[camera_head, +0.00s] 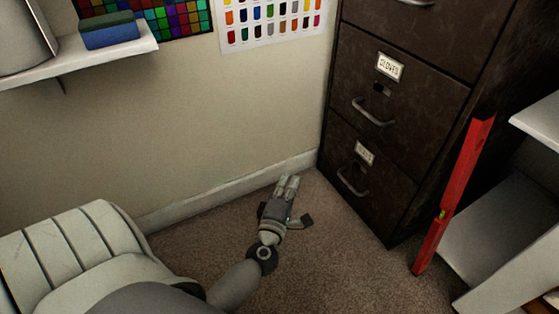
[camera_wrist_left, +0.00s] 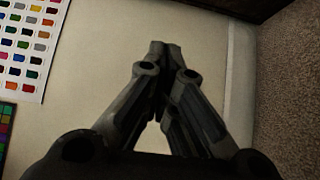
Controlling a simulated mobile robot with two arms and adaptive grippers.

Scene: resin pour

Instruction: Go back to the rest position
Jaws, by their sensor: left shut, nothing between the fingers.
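My left gripper (camera_head: 289,181) shows in the middle of the head view, low over the brown carpet, near the wall's skirting board and left of the filing cabinet. Its fingers point away from me. In the left wrist view its fingertips (camera_wrist_left: 158,48) meet, and it is shut with nothing held. The cream wall lies beyond the fingers in that view. My right gripper is in neither view.
A dark filing cabinet (camera_head: 392,110) stands right of my left gripper. A red spirit level (camera_head: 455,195) leans beside white shelving (camera_head: 500,235) at the right. A wall shelf (camera_head: 85,57) holds a sponge (camera_head: 108,32) at upper left. Bare carpet (camera_head: 340,260) lies in front of the cabinet.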

